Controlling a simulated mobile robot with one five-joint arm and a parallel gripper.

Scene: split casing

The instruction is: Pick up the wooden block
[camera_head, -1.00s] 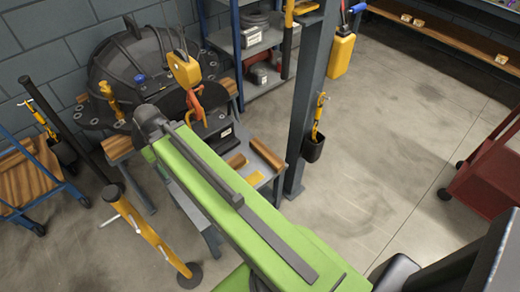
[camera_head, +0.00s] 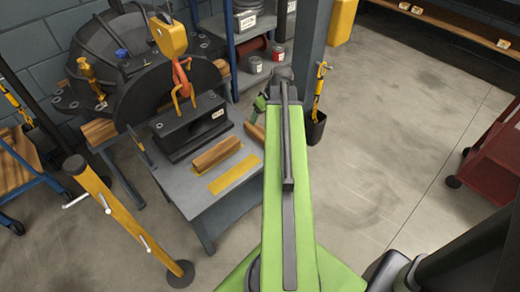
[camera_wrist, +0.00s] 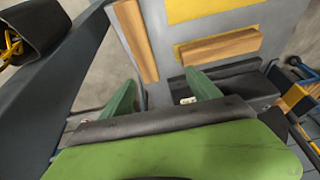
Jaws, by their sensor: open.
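Two wooden blocks lie on a grey work table (camera_head: 215,205). One block (camera_head: 217,153) lies beside a yellow rectangle (camera_head: 234,174); it also shows in the wrist view (camera_wrist: 222,46). The other block (camera_head: 254,132) lies near the table's right edge, partly hidden by my arm; in the wrist view (camera_wrist: 136,40) it shows more fully. I cannot tell which one the task means. My gripper (camera_wrist: 160,94) is open, its two green fingers apart with nothing between them. Both blocks are beyond the fingertips in the wrist view. In the head view my gripper is mostly hidden behind the arm.
A dark casing half (camera_head: 150,100) and a black block with a label (camera_head: 190,125) stand at the table's back, under an orange hook (camera_head: 181,80). A yellow post (camera_head: 130,222) stands left. A blue-grey column with a black holder (camera_head: 316,128) is right of the table.

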